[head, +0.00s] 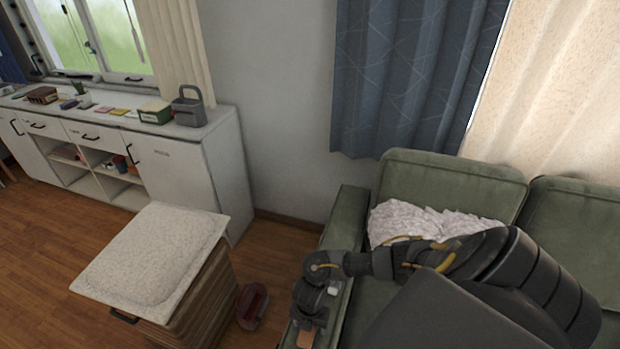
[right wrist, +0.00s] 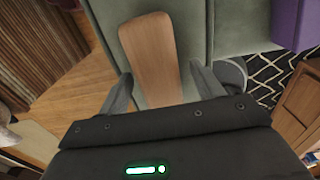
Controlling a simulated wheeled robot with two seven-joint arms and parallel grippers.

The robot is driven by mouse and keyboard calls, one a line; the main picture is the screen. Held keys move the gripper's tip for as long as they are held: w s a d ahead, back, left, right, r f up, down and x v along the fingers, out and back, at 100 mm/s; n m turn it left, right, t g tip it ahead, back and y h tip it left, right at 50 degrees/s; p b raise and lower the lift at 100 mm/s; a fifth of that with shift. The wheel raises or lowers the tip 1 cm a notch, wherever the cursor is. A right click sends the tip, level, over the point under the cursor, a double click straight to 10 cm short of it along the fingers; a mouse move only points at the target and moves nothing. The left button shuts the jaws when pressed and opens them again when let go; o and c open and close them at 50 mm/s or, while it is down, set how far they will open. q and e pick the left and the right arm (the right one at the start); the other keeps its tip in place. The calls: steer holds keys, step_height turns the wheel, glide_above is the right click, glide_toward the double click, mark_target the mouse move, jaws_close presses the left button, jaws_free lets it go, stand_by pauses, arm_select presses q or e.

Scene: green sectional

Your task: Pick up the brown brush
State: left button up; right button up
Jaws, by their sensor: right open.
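The brown brush (right wrist: 150,48) shows in the right wrist view as a flat, wooden-looking piece with a rounded end, lying on the green sofa's armrest. In the head view a small brown part of it (head: 306,338) shows at the bottom edge, below my right gripper (head: 312,312). In the right wrist view my right gripper (right wrist: 161,75) is open, with one finger on each side of the brush's near end. Gaps show between the fingers and the brush. The brush's near end is hidden behind the gripper body. My left gripper is not in view.
The green sofa (head: 450,180) holds a white fluffy cushion (head: 420,220). A hamper with a pale padded lid (head: 150,262) stands to the left. A dark red object (head: 253,304) lies on the floor between. A white cabinet (head: 180,170) with small items stands behind.

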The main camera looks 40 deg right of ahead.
steer(key=c, duration=1.1)
steer(key=shift+r, duration=0.15)
steer(key=shift+r, duration=0.2)
step_height(320, 180, up, 2)
steer(key=shift+r+p, duration=0.2)
steer(key=shift+p, duration=0.3)
steer(key=s+a+r+p, duration=0.5)
steer(key=s+r, duration=0.5)
steer(key=s, duration=0.2)
steer(key=shift+s+a, duration=0.3)
steer(key=shift+a, duration=0.4)
